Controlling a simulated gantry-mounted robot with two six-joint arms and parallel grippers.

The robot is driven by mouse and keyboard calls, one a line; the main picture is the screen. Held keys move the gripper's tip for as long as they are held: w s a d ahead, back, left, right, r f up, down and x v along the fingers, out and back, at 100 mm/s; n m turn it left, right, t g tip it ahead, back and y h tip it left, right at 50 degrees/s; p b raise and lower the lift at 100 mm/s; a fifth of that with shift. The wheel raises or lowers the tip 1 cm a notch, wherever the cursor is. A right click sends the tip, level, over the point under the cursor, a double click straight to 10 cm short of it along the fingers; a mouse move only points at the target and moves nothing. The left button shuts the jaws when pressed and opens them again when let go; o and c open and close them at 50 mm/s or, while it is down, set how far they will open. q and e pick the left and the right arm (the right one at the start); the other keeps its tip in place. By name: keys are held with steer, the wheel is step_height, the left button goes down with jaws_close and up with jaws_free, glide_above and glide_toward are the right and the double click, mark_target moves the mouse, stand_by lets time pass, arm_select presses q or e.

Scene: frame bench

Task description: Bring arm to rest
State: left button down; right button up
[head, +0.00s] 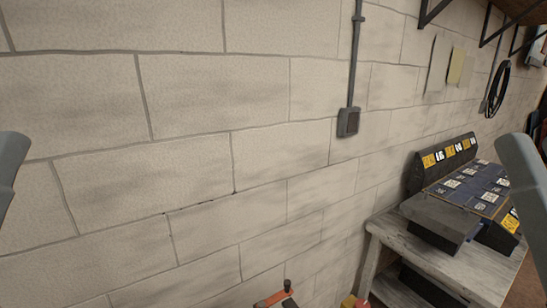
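Parts of my own arms show as smooth grey links, one at the left edge and one at the right edge of the head view. Neither of my grippers is in the picture, so I cannot see their fingers or whether they hold anything.
A pale block wall (190,130) fills most of the view, with a grey conduit and switch box (348,122). A grey bench (440,262) at the lower right bears a dark box with yellow labels (446,155). An orange-red object with a black handle (274,299) shows at the bottom edge.

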step_height(320, 180, up, 32)
steer(key=p, duration=2.8)
steer(key=shift+f+p, duration=0.25)
steer(key=shift+p, duration=0.1)
